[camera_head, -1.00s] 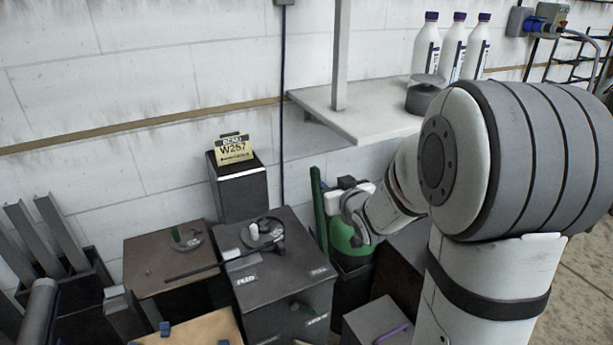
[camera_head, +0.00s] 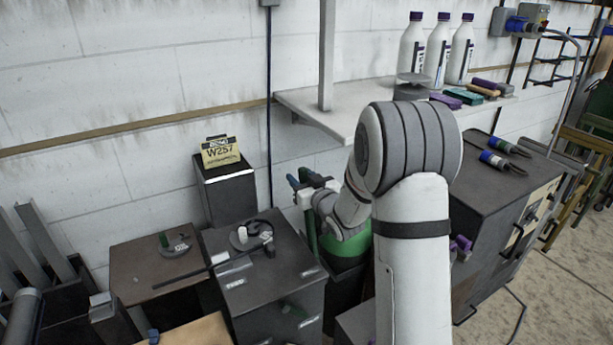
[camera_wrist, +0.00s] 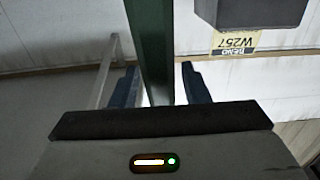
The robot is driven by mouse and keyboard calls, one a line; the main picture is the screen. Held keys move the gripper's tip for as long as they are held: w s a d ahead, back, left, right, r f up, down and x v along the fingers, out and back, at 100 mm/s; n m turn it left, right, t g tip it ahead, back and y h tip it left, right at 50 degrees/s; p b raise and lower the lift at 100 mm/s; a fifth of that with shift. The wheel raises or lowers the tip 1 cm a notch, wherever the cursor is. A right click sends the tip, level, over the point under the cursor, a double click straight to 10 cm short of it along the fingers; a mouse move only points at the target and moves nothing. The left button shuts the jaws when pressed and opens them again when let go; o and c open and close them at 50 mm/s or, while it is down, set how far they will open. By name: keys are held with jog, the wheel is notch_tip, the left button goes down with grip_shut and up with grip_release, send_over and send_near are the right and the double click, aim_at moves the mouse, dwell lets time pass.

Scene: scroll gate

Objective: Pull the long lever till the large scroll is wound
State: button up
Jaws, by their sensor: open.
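A grey disc (camera_head: 252,236) with a curved dark part and a pale knob sits on top of a dark box (camera_head: 270,290). A long thin dark rod (camera_head: 185,277) runs left from near it, over a gap to a lower brown-topped box. I cannot tell for sure which part is the large scroll. My gripper (camera_head: 301,180) is behind and right of the dark box, apart from disc and rod. Its blue fingers are open. In the wrist view, a green upright bar (camera_wrist: 152,40) shows between the fingers (camera_wrist: 163,88); contact cannot be told.
A smaller disc (camera_head: 176,245) lies on the brown-topped box (camera_head: 135,265). A dark block with a W257 sign (camera_head: 221,152) stands behind. A shelf (camera_head: 300,100) with white bottles juts out above; a bench (camera_head: 480,205) stands right.

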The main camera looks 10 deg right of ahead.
jog(key=shift+w, duration=0.1)
grip_shut()
dwell(0.4)
